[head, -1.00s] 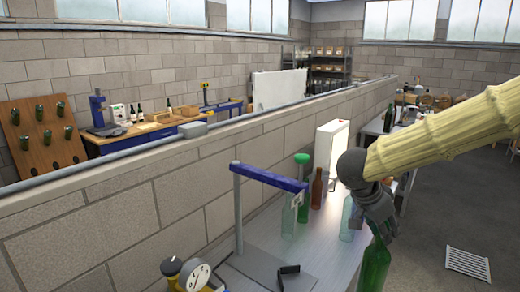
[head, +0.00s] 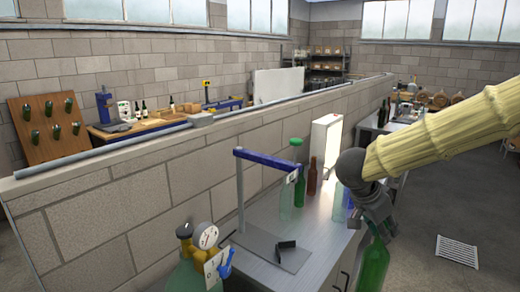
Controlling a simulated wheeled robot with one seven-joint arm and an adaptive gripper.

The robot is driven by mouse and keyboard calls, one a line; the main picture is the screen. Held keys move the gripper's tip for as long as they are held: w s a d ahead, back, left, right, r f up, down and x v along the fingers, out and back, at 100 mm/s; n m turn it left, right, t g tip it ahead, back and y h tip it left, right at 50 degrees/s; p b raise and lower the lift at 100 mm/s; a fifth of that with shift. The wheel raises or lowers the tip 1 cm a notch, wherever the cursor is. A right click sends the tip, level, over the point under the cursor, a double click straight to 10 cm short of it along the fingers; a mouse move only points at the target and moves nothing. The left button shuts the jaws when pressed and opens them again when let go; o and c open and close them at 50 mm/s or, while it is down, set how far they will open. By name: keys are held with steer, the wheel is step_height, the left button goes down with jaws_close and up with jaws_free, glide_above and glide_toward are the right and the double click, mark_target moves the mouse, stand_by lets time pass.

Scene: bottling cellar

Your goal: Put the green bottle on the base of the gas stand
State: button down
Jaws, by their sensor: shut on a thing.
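My gripper (head: 377,226) is shut on the green bottle (head: 372,268) near its neck. The bottle hangs roughly upright at the right side of the bench, and its lower end is near the frame's bottom edge. The gas stand has a grey post (head: 240,195), a blue arm (head: 264,159) on top and a flat grey base (head: 262,250) on the bench. A small black piece (head: 285,246) is on the base. The held bottle is to the right of the base and apart from it.
Behind the stand are a clear bottle (head: 286,200), a brown bottle (head: 312,177) and a lit white panel (head: 327,140). A gas cylinder (head: 187,274) with a gauge (head: 205,236) stands front left. A block wall (head: 120,220) runs along the bench's left. Open floor lies right.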

steer(key=f, duration=0.1)
steer(key=w+f+n, duration=0.1)
steer(key=f, duration=0.1)
steer(key=shift+a+n+t, duration=0.1)
steer(key=shift+n+t, duration=0.2)
steer(key=shift+t, duration=0.1)
steer(key=a+f+n+t+y, duration=0.1)
steer(key=a+f+n+y, duration=0.1)
steer(key=a+f+n, duration=0.45)
steer(key=a+f+n+t+y+b, duration=0.1)
steer(key=a+f+n+y, duration=0.15)
steer(key=f, duration=0.65)
steer(key=a+f+n+t+y, duration=0.2)
steer(key=a+f+n, duration=0.25)
steer(key=f, duration=0.25)
steer(key=s+f, duration=0.7)
steer(key=f, duration=0.1)
steer(key=shift+m, duration=0.45)
steer(key=shift+a, duration=0.1)
steer(key=shift+s, duration=0.1)
